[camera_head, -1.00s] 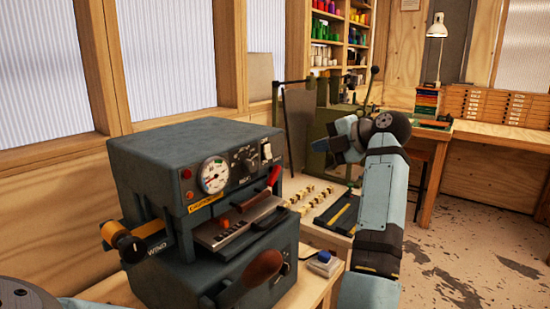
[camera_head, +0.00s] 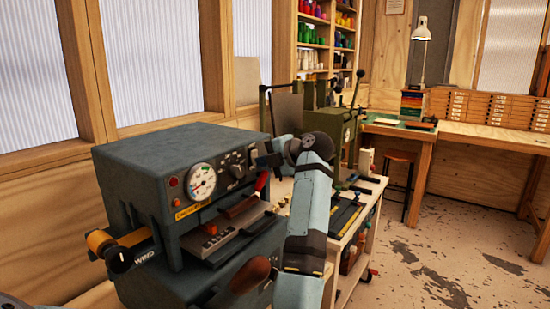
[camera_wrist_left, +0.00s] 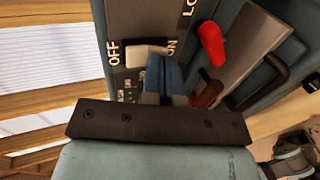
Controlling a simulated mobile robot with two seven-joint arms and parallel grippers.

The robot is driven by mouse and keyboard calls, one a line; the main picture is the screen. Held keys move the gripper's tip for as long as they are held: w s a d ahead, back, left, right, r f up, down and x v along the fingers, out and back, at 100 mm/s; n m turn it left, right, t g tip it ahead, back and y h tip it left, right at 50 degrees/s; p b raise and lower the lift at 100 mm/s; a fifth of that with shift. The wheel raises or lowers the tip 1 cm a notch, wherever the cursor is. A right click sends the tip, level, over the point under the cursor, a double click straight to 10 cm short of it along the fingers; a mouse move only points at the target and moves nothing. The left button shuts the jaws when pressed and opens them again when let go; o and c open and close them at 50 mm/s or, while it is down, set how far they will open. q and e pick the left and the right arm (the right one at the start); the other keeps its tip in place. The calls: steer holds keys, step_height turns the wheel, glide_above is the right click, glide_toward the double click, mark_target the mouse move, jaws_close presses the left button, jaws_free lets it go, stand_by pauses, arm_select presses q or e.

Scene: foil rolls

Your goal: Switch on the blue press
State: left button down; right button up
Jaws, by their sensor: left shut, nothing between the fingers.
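The blue press (camera_head: 185,150) is a dark blue-grey machine at the left of the head view, with a round gauge, a dial and small red lamps on its front. In the left wrist view its white rocker switch (camera_wrist_left: 140,54) sits between the OFF and ON labels. My left gripper (camera_head: 262,158) is at the right end of the panel and hides the switch in the head view. In the left wrist view its blue fingers (camera_wrist_left: 163,78) are shut and empty, right by the switch on the ON side. I cannot tell whether they touch it. My right gripper is not in view.
A brown-knobbed handle (camera_head: 250,274) is lower down. A green machine (camera_head: 330,120) stands behind on a wooden cart. The floor at the right is clear.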

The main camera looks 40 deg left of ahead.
arm_select(q)
steer(key=shift+a+f, duration=0.1)
steer(key=shift+a, duration=0.05)
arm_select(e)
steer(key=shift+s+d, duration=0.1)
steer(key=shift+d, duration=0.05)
arm_select(q)
steer(key=shift+a+f+y, duration=0.1)
steer(key=shift+a+y, duration=0.05)
steer(key=shift+y, duration=0.25)
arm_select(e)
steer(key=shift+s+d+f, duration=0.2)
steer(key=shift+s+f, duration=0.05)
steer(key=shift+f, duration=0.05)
arm_select(q)
steer(key=shift+r+p, duration=0.45)
steer(key=shift+r, duration=0.4)
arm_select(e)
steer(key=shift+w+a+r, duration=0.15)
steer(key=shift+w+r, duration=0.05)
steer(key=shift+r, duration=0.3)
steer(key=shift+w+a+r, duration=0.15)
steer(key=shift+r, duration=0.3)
